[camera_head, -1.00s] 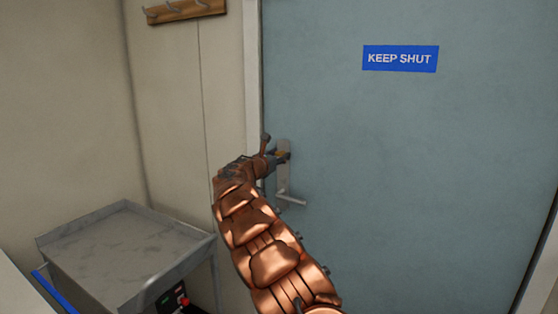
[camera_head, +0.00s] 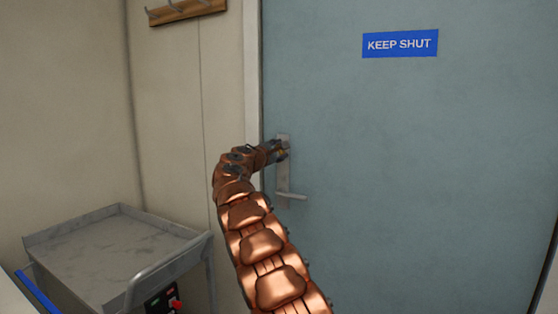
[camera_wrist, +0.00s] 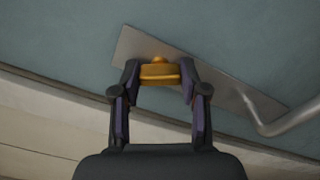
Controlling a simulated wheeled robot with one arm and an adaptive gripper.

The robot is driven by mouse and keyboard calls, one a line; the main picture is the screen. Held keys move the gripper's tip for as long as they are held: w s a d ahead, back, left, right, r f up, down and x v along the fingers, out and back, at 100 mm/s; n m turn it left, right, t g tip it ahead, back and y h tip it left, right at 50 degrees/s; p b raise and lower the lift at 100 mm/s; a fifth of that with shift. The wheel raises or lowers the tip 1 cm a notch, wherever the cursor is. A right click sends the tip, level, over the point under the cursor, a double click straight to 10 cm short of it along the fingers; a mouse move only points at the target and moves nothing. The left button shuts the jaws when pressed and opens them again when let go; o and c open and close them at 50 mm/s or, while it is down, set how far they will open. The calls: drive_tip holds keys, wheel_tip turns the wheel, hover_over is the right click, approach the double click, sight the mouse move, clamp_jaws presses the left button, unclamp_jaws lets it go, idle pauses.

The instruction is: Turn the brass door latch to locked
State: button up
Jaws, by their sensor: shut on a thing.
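The brass latch (camera_wrist: 160,72) sits on a steel door plate (camera_wrist: 205,78) in the wrist view. My gripper (camera_wrist: 160,80) is shut on the latch, with one dark finger at each end of it. In the head view my gripper (camera_head: 280,151) is at the upper part of the plate (camera_head: 283,180) and hides most of the latch. In the wrist view the latch's long side lies nearly level across the picture, while the plate slants down to the right. The blue-grey door (camera_head: 400,170) looks closed.
A steel lever handle (camera_head: 292,196) sticks out from the plate just below my gripper, and also shows in the wrist view (camera_wrist: 285,118). A metal cart (camera_head: 115,250) stands at the lower left. A hook rail (camera_head: 185,10) and a "KEEP SHUT" sign (camera_head: 400,44) are higher up.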

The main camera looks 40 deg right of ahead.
drive_tip(key=m+b, duration=0.1)
drive_tip(key=m, duration=0.1)
drive_tip(key=m+b, duration=0.2)
drive_tip(key=shift+f+m, duration=0.2)
drive_tip(key=shift+m, duration=0.1)
drive_tip(key=shift+r+m+b, duration=0.1)
drive_tip(key=shift+m+b, duration=0.4)
drive_tip(key=shift+b, duration=0.05)
drive_tip(key=shift+r, duration=0.1)
drive_tip(key=o, duration=1.1)
drive_tip(key=shift+o, duration=0.2)
drive_tip(key=shift+a, duration=0.15)
